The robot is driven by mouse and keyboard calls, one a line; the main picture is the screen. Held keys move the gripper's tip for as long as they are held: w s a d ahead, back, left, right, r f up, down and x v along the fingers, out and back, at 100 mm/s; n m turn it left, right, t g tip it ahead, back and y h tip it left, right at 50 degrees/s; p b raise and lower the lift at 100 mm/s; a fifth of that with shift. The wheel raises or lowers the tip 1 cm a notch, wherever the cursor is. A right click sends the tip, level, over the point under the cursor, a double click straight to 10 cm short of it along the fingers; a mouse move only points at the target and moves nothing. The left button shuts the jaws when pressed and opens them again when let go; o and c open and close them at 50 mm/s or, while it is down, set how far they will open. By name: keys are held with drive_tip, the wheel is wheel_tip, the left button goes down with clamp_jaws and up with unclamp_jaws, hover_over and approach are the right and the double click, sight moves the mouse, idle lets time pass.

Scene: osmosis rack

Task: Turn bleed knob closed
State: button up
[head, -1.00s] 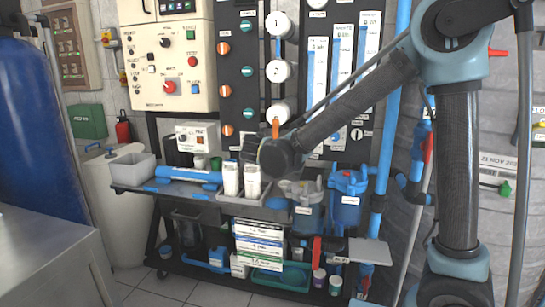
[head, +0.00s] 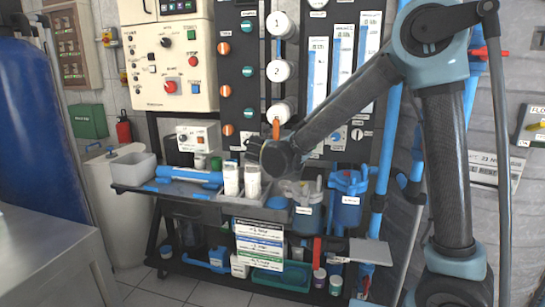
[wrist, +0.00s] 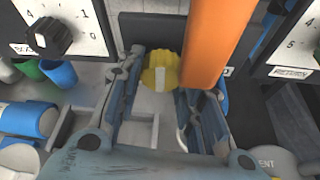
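A yellow knob (wrist: 160,72), which I take to be the bleed knob, shows in the wrist view with a pale mark on its front. My gripper (wrist: 160,100) is open, with one finger to the left of the knob and one to the right, on the near side of it. I cannot tell whether either finger touches the knob. An orange pipe (wrist: 218,40) stands beside the knob, close to the right finger. In the head view my gripper (head: 250,147) is small, in front of the rack below the orange valve part, and the yellow knob cannot be made out.
A black knob on a white dial (wrist: 48,36) is at the left, and a dial plate marked RETURN (wrist: 293,50) is at the right. The tray (head: 150,192) holds white bottles (head: 252,182). Blue filter housings (head: 348,185) stand close by. A steel table (head: 45,255) is at lower left.

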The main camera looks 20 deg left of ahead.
drive_tip(key=shift+d+m, duration=0.1)
drive_tip(key=shift+m, duration=0.2)
drive_tip(key=shift+m+y, duration=1.3)
drive_tip(key=shift+m, duration=0.4)
drive_tip(key=shift+d, duration=0.1)
drive_tip(key=o, duration=1.1)
drive_tip(key=shift+c, duration=0.2)
